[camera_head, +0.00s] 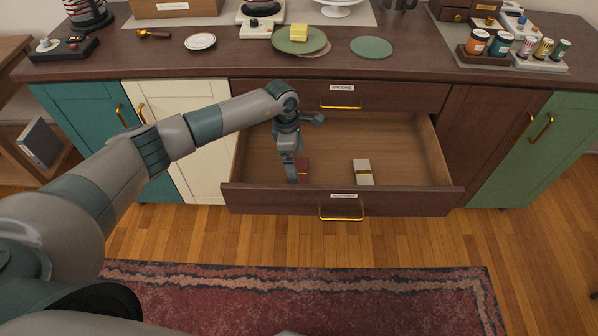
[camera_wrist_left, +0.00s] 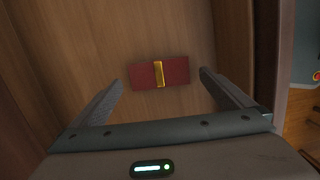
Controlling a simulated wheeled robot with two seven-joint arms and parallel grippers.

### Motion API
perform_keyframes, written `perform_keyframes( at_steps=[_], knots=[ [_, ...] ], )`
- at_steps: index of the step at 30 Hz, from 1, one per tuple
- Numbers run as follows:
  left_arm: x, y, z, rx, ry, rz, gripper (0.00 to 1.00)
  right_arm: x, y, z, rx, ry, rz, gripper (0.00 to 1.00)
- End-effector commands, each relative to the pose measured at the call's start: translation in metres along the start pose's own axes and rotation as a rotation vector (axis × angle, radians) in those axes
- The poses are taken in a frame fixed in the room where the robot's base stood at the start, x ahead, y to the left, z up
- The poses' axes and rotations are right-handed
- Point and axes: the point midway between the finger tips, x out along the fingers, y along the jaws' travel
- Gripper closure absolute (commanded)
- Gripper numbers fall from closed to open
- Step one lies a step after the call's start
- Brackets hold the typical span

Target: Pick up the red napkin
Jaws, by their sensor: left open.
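The red napkin (camera_head: 303,168) lies flat in the open lower drawer (camera_head: 395,150), partly hidden behind my gripper in the head view. In the left wrist view the red napkin (camera_wrist_left: 176,73) is a folded dark red strip with a gold band around its middle. My left gripper (camera_head: 292,177) reaches down into the drawer beside the napkin. In the wrist view my left gripper (camera_wrist_left: 162,80) is open, with one finger towards each end of the napkin. It holds nothing. My right gripper is not in view.
A white napkin (camera_head: 363,172) with a gold band lies to the right in the same drawer. The drawer front (camera_head: 345,201) and side walls surround the gripper. A shut drawer (camera_head: 340,96) is above. The counter (camera_head: 345,67) holds plates, jars and other items.

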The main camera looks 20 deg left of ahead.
Motion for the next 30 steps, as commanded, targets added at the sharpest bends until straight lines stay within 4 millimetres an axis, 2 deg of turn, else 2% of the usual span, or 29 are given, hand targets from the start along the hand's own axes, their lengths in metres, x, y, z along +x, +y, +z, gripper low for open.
perform_keyframes(
  at_steps=[2, 8, 23, 27, 28, 30],
  knots=[
    [0.01, 0.001, -0.001, -0.002, 0.0, -0.001, 0.0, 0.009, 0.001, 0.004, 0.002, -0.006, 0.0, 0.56],
    [0.029, 0.002, -0.001, -0.001, 0.0, 0.0, 0.0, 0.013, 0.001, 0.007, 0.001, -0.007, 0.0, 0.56],
    [0.032, 0.002, -0.002, 0.0, 0.0, 0.001, 0.0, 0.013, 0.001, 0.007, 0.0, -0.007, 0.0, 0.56],
    [0.031, 0.002, -0.002, 0.0, 0.0, 0.001, 0.31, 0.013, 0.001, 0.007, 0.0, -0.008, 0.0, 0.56],
    [0.031, 0.002, -0.002, 0.0, 0.0, 0.001, 0.36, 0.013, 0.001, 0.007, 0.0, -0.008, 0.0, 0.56],
    [0.031, 0.002, -0.002, 0.0, 0.0, 0.001, 0.36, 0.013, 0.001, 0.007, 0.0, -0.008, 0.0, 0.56]
  ],
)
